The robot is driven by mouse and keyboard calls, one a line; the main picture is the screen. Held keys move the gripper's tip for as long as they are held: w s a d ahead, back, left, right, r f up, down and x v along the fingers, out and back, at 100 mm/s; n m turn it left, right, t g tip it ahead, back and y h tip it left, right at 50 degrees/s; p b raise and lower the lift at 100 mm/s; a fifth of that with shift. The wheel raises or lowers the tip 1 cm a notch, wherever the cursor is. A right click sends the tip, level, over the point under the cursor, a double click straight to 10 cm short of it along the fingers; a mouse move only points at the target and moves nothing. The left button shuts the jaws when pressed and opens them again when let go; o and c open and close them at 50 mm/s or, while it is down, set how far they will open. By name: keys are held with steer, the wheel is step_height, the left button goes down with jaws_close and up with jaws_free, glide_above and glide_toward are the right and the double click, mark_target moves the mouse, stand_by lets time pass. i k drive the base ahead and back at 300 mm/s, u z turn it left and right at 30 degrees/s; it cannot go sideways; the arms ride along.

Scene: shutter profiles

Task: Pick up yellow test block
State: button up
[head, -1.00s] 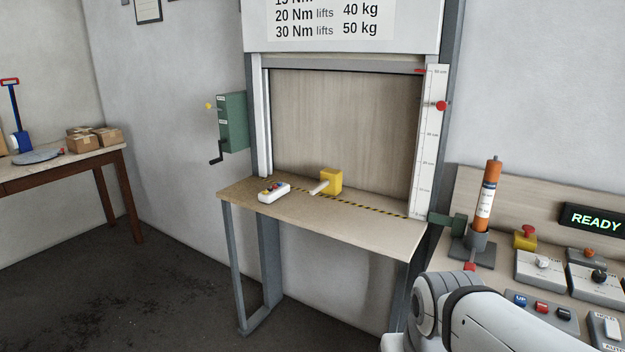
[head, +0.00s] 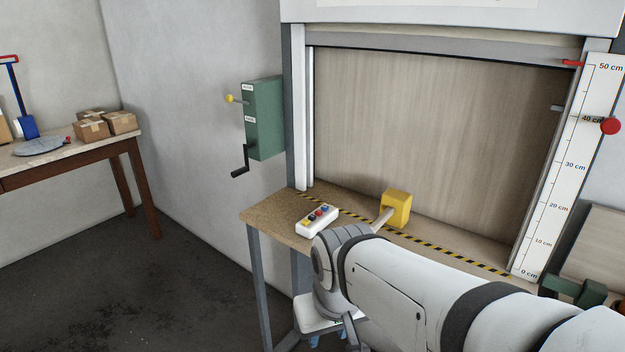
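The yellow test block (head: 397,207) stands on the wooden sill board (head: 268,214) under the shutter frame, near the black-and-yellow striped line. A pale wooden handle sticks out from it toward the front left; its lower end is close to my arm's outline. My arm reaches in from the lower right, in front of the board. My gripper (head: 328,338) is low at the bottom edge, below and left of the block and apart from it. Only small blue parts of it show, so its opening is hidden.
A white button box (head: 317,220) lies on the board left of the block. A green crank box (head: 264,118) hangs on the wall. A centimetre scale (head: 578,170) with a red knob (head: 610,126) stands at the right. A side table (head: 70,157) with cartons is at the far left.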

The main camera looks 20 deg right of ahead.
mark_target(396, 206)
steer(key=z, duration=0.15)
steer(key=i, duration=0.95)
steer(key=z, duration=0.4)
steer(key=k, duration=0.75)
steer(key=z, duration=0.2)
steer(key=i, duration=0.75)
